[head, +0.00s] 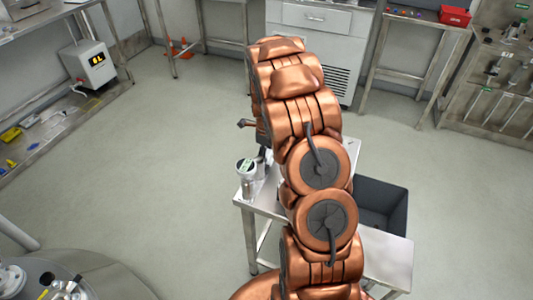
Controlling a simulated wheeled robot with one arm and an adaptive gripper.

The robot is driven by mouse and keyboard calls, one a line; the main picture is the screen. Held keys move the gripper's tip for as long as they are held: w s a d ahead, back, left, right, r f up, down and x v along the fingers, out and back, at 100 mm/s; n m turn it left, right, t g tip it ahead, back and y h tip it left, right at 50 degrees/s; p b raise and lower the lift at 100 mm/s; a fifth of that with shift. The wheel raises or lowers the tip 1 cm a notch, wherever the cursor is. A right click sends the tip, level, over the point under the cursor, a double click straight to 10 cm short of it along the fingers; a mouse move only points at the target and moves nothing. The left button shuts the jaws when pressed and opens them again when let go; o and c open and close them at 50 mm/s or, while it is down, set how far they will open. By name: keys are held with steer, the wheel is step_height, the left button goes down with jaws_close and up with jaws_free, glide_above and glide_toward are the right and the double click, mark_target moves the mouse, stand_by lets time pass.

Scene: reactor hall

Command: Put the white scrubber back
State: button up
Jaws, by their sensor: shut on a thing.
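A white-topped canister with a green mark, which looks like the white scrubber (246,165), shows left of my copper arm in the head view. It is at the left corner of a small steel table (386,258). My gripper (261,160) is a dark shape mostly hidden behind my arm, right beside the canister. It is shut on the canister. The fingertips are too small and covered to make out. I cannot tell whether the canister's base touches the table or hangs just above it.
A dark open bin (382,205) is at the table's right side, partly behind my arm. A steel shelf rack (500,90) stands at the right, with a red box (455,16) near it. A round metal vessel (75,275) is at lower left.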

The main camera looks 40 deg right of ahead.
steer(key=shift+f, duration=0.1)
steer(key=o, duration=1.1)
step_height(320, 180, up, 11)
steer(key=b, duration=0.3)
steer(key=s+a+r+n, duration=0.6)
steer(key=a+r+n, duration=0.1)
steer(key=a, duration=0.1)
steer(key=s+a+n, duration=0.5)
steer(key=s+n, duration=0.2)
steer(key=s, duration=0.2)
steer(key=s+a+r+n+g, duration=0.1)
steer(key=s+a+n, duration=0.5)
steer(key=s+n, duration=0.2)
steer(key=s+a+n, duration=0.6)
steer(key=s+n, duration=0.1)
steer(key=s, duration=0.4)
steer(key=shift+s+a+r+n+g, duration=0.15)
steer(key=shift+a+r+n+g, duration=0.05)
steer(key=shift+r+n+g, duration=0.2)
